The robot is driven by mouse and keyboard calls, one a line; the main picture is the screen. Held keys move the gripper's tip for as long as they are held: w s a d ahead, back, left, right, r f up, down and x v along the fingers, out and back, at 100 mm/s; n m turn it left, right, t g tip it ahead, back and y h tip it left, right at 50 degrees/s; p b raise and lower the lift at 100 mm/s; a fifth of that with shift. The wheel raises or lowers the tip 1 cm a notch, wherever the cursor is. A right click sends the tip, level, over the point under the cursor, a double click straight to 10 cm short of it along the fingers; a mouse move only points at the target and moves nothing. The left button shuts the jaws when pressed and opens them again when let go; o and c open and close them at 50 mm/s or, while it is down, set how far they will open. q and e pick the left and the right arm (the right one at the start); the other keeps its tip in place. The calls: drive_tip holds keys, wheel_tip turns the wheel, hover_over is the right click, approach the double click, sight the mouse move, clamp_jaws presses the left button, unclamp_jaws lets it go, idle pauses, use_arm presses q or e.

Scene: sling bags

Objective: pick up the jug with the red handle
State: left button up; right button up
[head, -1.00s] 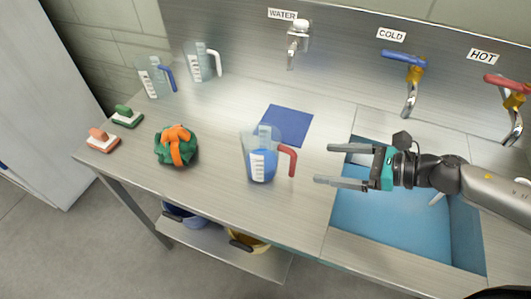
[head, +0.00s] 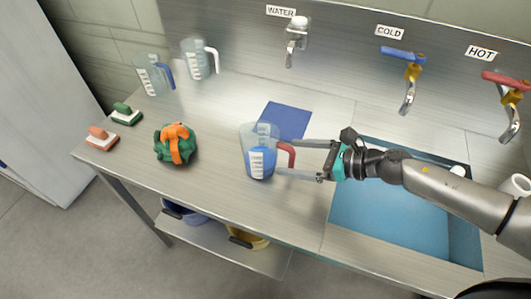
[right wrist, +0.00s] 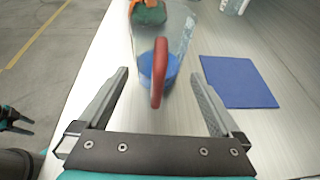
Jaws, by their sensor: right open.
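The clear jug with the red handle (head: 260,150) stands upright on the steel counter, with blue showing in its lower part. Its red handle (head: 287,155) points right, toward my right gripper (head: 288,159). My right gripper is open, with its two fingers on either side of the handle. In the right wrist view, the red handle (right wrist: 159,73) rises between the open fingers (right wrist: 160,80), apart from both, with the jug body (right wrist: 178,35) behind it.
A blue mat (head: 284,121) lies behind the jug. A green and orange bundle (head: 175,145), two brushes and two other jugs, one blue-handled (head: 152,75) and one white-handled (head: 198,60), stand left. A blue sink basin (head: 385,215) is under my right arm. Taps line the back wall.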

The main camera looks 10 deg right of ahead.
sight(269, 155)
drive_tip(key=shift+f+x, duration=0.15)
drive_tip(key=shift+x, duration=1.15)
drive_tip(key=shift+f+x, duration=0.15)
drive_tip(key=shift+x, duration=1.1)
drive_tip(key=shift+s, duration=0.15)
drive_tip(key=shift+r, duration=0.1)
drive_tip(key=c, duration=1.4)
drive_tip(key=shift+r+p, duration=0.1)
drive_tip(key=shift+p, duration=0.2)
